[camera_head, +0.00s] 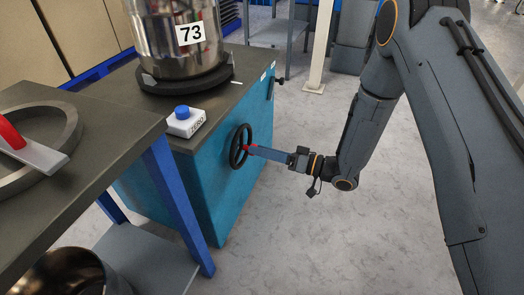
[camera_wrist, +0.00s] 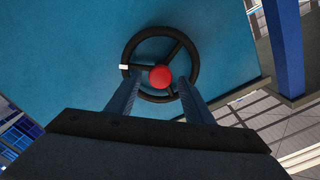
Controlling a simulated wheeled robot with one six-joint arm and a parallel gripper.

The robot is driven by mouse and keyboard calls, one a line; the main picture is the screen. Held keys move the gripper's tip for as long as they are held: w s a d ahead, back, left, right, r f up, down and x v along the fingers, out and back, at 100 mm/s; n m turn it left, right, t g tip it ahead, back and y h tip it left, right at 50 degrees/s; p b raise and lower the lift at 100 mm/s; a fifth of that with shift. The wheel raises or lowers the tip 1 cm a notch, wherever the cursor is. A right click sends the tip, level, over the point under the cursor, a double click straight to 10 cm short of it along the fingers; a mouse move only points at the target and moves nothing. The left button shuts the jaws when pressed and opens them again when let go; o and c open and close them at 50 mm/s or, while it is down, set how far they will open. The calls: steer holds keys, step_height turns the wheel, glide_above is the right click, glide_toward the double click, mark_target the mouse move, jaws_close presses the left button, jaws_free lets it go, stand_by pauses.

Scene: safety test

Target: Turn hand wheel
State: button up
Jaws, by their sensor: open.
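A black hand wheel (camera_head: 239,146) with a red hub is mounted upright on the side of a teal cabinet (camera_head: 205,190). In the wrist view the hand wheel (camera_wrist: 138,39) shows face-on, with a round red knob (camera_wrist: 160,77) at its middle, dark spokes and a small white mark on its left rim. My gripper (camera_head: 252,150) reaches the wheel from the right. In the wrist view my gripper (camera_wrist: 161,84) is open, with one finger on each side of the red knob, over the lower part of the wheel. Whether the fingers touch the wheel is unclear.
A metal drum labelled 73 (camera_head: 178,50) stands on the cabinet top, with a white box with a blue button (camera_head: 184,120) near the edge. A blue-legged table (camera_head: 105,110) stands at the left. The floor (camera_head: 300,235) below my arm is clear.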

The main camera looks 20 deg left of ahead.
steer(key=d+p, duration=0.1)
steer(key=d, duration=0.6)
steer(key=shift+s+d+p, duration=0.25)
steer(key=shift+d+p, duration=0.05)
steer(key=shift+p, duration=0.05)
steer(key=w+a+r+t+h, duration=0.3)
steer(key=w+r+t+h, duration=0.1)
steer(key=w+h, duration=0.25)
steer(key=s+d+r+m+t+h, duration=0.1)
steer(key=s+d+r+h, duration=0.15)
steer(key=r+h, duration=0.3)
steer(key=s+d+r+m+g+h, duration=0.1)
steer(key=s+d+r+g+h, duration=0.15)
steer(key=s, duration=0.75)
steer(key=s+d+r+g+h, duration=0.1)
steer(key=s+d+r+g, duration=0.15)
steer(key=s, duration=0.65)
steer(key=s+d+r+m+g+h, duration=0.1)
steer(key=s+d+r+h, duration=0.2)
steer(key=s, duration=0.7)
steer(key=d+r+m+p, duration=0.3)
steer(key=d+r+p, duration=0.7)
steer(key=r+p, duration=0.3)
steer(key=d+r+m+p, duration=0.3)
steer(key=d+r+p, duration=0.8)
steer(key=p, duration=0.6)
step_height(320, 180, up, 2)
steer(key=shift+w+d+r, duration=0.15)
steer(key=shift+d+r, duration=0.1)
